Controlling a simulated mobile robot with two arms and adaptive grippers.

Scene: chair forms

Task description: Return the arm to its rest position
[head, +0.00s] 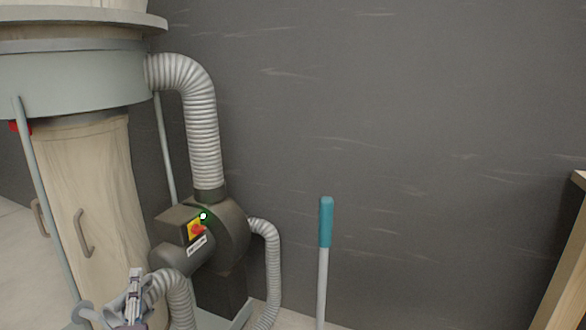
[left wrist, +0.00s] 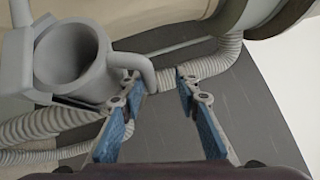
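My left gripper (head: 134,275) is low in the head view, in front of the dust collector. My right gripper is in neither view. The dust collector's blower (head: 228,235) carries a yellow switch box (head: 193,230) with a red part and a lit green spot above it. The gripper is below and left of this switch, apart from it.
A ribbed grey hose (head: 203,120) rises from the blower to the collector drum (head: 70,85). A beige filter bag (head: 90,190) hangs below. A teal-handled pole (head: 326,222) stands by the dark wall (head: 400,120). A wooden edge (head: 566,260) is at the right.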

